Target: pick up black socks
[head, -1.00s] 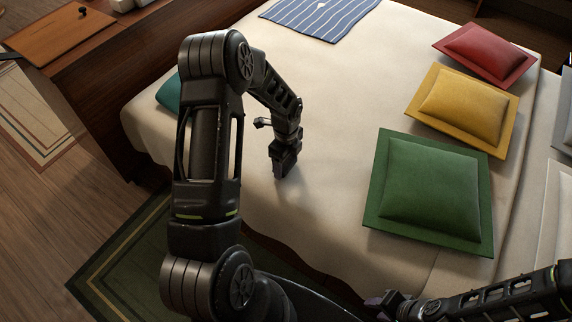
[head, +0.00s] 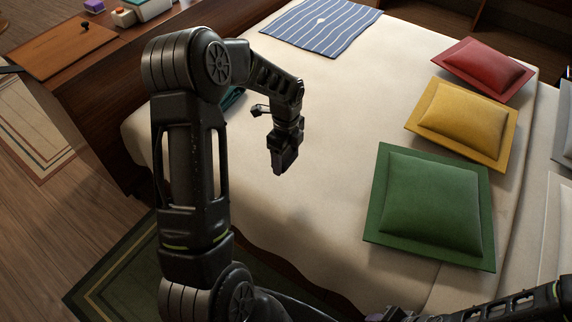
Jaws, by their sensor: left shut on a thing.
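My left gripper (head: 283,162) points down over the bed, near the middle of the head view. It is shut on a small dark thing that I take to be the black socks (head: 284,168); they blend with the dark fingers, so their outline is hard to make out. No other black socks show on the bed. The gripper appears raised above the cream cover. My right gripper (head: 384,315) shows only in part at the bottom edge, and its jaws cannot be read.
The bed (head: 340,130) has a green pillow (head: 432,205), a yellow pillow (head: 461,118) and a red pillow (head: 486,66) on the right. A striped blue cloth (head: 320,25) lies at the far end. A wooden desk (head: 110,60) stands at left. The bed's middle is clear.

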